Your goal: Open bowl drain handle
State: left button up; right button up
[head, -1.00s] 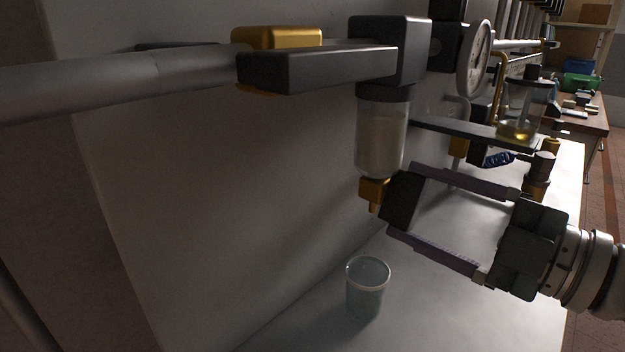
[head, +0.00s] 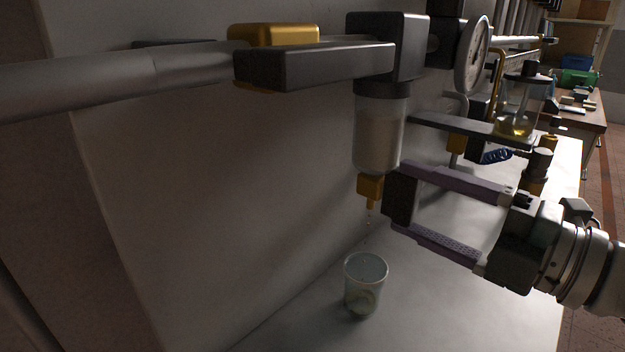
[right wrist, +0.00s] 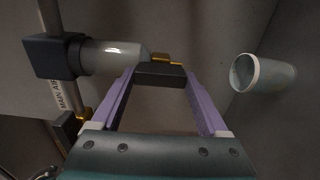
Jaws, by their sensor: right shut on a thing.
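The clear bowl (head: 379,135) hangs under a dark housing (head: 388,52). A brass drain (head: 370,188) sits at its bottom, and drops fall from it. The black drain handle (head: 402,199) is beside the drain, between the purple fingers of my right gripper (head: 400,198). The gripper is shut on it. In the right wrist view, the handle (right wrist: 160,75) spans the two fingertips, and the bowl (right wrist: 110,57) lies to the left. My left gripper is not in view.
A clear cup (head: 366,284) stands on the bench below the drain, with some liquid in it. A grey pipe (head: 120,78) and a gold-topped valve lever (head: 310,66) extend left. A gauge (head: 474,55) and an oil bowl (head: 517,120) are at right.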

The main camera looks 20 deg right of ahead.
jog(key=o, duration=1.2)
jog(key=shift+o, duration=0.2)
jog(key=shift+s, duration=0.1)
jog(key=v, duration=0.9)
jog(key=shift+s+d+b, duration=0.15)
jog(key=shift+s+b, duration=0.2)
jog(key=shift+b, duration=0.1)
